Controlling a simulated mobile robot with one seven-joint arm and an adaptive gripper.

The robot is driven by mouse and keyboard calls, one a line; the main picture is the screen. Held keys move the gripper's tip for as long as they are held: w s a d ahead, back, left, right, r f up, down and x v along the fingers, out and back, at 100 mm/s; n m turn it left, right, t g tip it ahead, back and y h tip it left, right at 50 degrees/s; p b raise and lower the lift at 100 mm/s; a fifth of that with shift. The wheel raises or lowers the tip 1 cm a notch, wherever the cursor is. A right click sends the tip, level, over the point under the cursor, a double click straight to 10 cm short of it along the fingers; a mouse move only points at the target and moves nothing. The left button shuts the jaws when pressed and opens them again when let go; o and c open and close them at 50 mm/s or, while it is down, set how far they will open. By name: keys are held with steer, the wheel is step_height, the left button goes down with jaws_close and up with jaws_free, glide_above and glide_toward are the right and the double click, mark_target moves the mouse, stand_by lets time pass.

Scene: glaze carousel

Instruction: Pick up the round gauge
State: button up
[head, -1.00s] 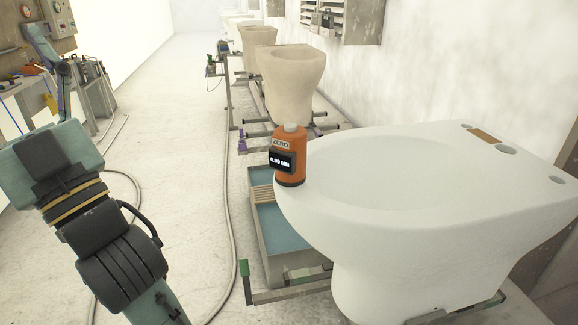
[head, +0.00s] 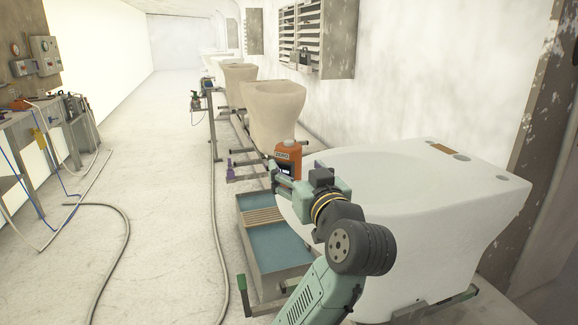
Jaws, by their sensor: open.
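My gripper (head: 277,172) is at the near left side of the gauge, over the bowl's edge. Its fingers are small here and partly overlap the gauge's lower part, so contact cannot be told. It is open, and the gauge still rests on the rim. My wrist hides part of the bowl.
A tank with bluish liquid and a slatted rack (head: 265,217) stands below the bowl's left end. Unglazed beige bowls (head: 273,108) stand behind on a rail. Hoses (head: 216,210) lie across the floor, and a bench (head: 20,150) is at far left. The floor between is mostly clear.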

mark_target(293, 164)
steer(key=shift+f+p+x, duration=0.15)
steer(key=shift+p+x, duration=0.4)
steer(key=shift+x, duration=1.2)
steer(key=shift+f+p+x, duration=0.15)
steer(key=shift+p+x, duration=0.4)
steer(key=shift+x, duration=1.25)
steer(key=shift+d, duration=0.15)
steer(key=shift+c, duration=0.3)
steer(key=c, duration=1.2)
steer(key=shift+r, duration=0.1)
